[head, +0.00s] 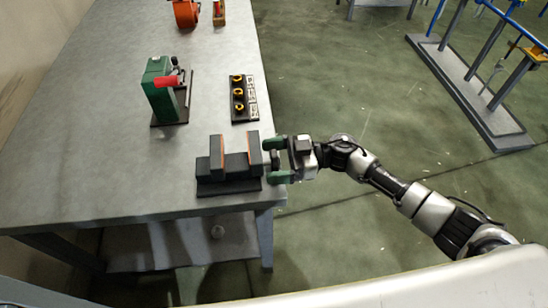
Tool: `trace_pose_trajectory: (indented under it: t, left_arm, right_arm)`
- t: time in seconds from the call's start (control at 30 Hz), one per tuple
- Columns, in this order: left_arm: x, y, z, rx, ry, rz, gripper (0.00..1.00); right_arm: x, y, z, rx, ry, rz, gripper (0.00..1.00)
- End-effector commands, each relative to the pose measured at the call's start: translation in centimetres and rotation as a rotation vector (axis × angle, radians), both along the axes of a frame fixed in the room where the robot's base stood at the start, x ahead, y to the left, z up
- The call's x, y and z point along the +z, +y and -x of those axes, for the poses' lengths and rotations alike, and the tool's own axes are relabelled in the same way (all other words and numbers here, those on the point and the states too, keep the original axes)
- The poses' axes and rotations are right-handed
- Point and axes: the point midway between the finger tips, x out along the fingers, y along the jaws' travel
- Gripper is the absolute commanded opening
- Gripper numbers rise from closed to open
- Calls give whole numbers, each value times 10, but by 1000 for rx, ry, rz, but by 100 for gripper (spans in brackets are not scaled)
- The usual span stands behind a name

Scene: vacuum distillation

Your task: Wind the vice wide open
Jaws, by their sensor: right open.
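The vice (230,168) is dark grey with orange-lined jaws and stands near the right front corner of the grey workbench. Its two upright jaws have a clear gap between them. My right gripper (270,161) is at the vice's right end, with its green fingertips open and close to the screw end. The handle is hard to make out there, and I cannot tell whether the fingers touch it. My left gripper is not in view.
The workbench (80,160) has free room to the left. A green device with a red part (160,95) stands behind the vice. A dark board with yellow rings (238,105) lies near the right edge. An orange object (185,13) is at the back. A blue-and-grey rack (470,95) stands on the floor.

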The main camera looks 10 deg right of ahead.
Motion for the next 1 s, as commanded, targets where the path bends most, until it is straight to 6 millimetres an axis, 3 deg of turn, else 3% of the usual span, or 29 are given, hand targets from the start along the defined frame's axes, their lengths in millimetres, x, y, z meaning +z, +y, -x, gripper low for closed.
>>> trace_pose_trajectory:
  t: [0.1,0.4,0.57,0.8,1.0]
  left_arm:
    - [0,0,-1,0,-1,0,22]
    - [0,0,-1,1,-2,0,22]
    - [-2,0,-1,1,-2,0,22]
    - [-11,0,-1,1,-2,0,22]
    - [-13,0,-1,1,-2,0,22]
  right_arm:
    - [0,0,0,0,0,0,86]
    - [0,0,0,0,-1,0,40]
    - [-1,-1,0,0,-49,0,40]
    - [-2,0,2,0,-291,0,40]
    - [0,0,2,0,-377,0,40]
